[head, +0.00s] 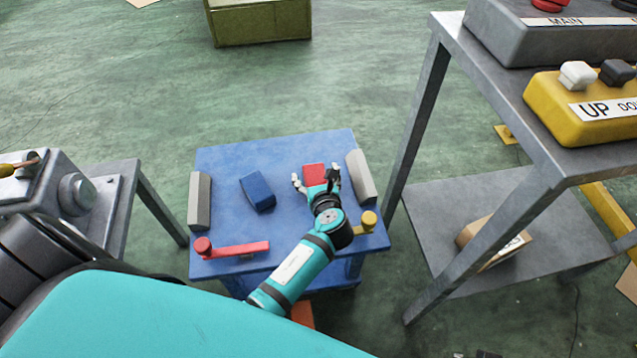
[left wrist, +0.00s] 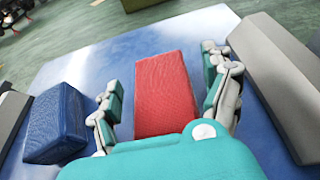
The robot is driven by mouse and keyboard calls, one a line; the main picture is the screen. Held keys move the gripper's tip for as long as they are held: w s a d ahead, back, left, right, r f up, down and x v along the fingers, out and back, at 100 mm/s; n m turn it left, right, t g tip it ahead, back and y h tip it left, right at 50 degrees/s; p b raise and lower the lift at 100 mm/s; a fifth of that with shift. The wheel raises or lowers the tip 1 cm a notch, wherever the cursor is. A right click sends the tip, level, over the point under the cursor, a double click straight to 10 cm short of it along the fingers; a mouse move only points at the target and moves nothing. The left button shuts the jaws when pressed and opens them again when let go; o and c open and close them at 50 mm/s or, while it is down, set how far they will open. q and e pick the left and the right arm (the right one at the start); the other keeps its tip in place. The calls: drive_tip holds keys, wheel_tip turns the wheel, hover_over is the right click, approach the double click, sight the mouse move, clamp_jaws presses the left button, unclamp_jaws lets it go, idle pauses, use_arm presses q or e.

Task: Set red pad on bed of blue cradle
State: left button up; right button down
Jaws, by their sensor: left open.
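The red pad (head: 314,172) is a small red block at the right of the middle of the blue cradle's flat top (head: 290,150). My left gripper (head: 315,180) is open, with one finger on each side of the red pad. In the left wrist view the red pad (left wrist: 166,88) lies between the two spread fingers, with a gap visible at each side. Its near end is hidden behind my gripper's palm. Whether the pad rests fully on the blue surface is hard to tell. My right gripper is not in view.
A dark blue block (head: 257,191) lies left of the pad. Grey blocks stand at the left (head: 200,200) and right (head: 361,177) edges. A red lever (head: 236,248) and a yellow knob (head: 369,221) sit at the front. A grey metal stand (head: 480,205) is close on the right.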

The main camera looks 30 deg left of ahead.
use_arm(q)
drive_tip(key=p+v, duration=0.2)
drive_tip(key=v, duration=0.8)
drive_tip(key=shift+s+d+r+p, duration=0.1)
drive_tip(key=shift+s+d+p, duration=0.1)
drive_tip(key=shift+p, duration=0.1)
drive_tip(key=shift+s+d+r, duration=0.25)
drive_tip(key=shift+s+d, duration=0.2)
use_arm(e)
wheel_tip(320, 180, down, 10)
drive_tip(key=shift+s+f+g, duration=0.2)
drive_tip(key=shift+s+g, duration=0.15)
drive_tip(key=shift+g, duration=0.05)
